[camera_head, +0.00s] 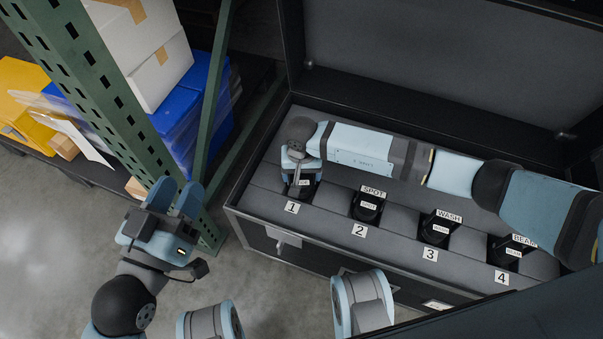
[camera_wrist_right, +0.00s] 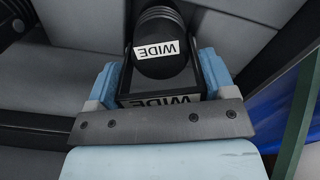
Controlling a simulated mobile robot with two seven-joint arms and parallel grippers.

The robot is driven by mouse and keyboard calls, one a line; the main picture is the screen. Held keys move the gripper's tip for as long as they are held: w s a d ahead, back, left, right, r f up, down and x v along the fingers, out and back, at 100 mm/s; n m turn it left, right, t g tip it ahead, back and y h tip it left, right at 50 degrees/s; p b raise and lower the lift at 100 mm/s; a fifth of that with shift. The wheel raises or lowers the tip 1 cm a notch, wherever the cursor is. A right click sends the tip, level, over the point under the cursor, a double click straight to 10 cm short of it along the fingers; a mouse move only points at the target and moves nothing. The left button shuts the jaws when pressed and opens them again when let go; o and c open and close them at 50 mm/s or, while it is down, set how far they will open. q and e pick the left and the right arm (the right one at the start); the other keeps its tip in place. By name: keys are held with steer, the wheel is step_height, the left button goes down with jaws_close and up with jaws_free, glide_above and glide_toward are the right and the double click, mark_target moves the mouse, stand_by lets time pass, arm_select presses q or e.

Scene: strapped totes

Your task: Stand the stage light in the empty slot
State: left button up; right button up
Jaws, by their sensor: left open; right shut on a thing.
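The stage light (camera_wrist_right: 162,50) is black and cylindrical, with a white WIDE label, in the right wrist view. My right gripper (camera_wrist_right: 160,80) is shut on it, one blue finger on each side of its black bracket. In the head view the gripper (camera_head: 299,170) and the held light (camera_head: 303,188) are at slot 1, at the left end of the row in the open case (camera_head: 262,222). The arm hides part of it, and I cannot tell how deep its base sits. My left gripper (camera_head: 176,196) is open and empty, left of the case.
Lights marked SPOT (camera_head: 367,206), WASH (camera_head: 436,228) and BEAM (camera_head: 505,252) stand in slots 2, 3 and 4. The raised lid (camera_head: 440,75) backs the case. A green rack post (camera_head: 95,90) with blue bins (camera_head: 205,85) stands at the left.

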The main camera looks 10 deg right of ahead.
steer(key=shift+r, duration=0.1)
steer(key=shift+w, duration=0.1)
steer(key=o, duration=1.7)
steer(key=shift+f, duration=0.2)
steer(key=shift+r, duration=0.45)
step_height(320, 180, up, 7)
steer(key=p, duration=0.2)
steer(key=shift+p, duration=0.4)
step_height(320, 180, up, 4)
steer(key=shift+f+p, duration=0.2)
steer(key=shift+p, duration=0.25)
arm_select(q)
steer(key=shift+a+r+t+y, duration=0.15)
steer(key=shift+a+r+y, duration=0.1)
steer(key=shift+r, duration=0.3)
steer(key=shift+a+r+t+y, duration=0.15)
steer(key=shift+a+r, duration=0.05)
steer(key=shift+r, duration=0.35)
arm_select(e)
steer(key=shift+r, duration=0.45)
arm_select(q)
steer(key=shift+s, duration=0.1)
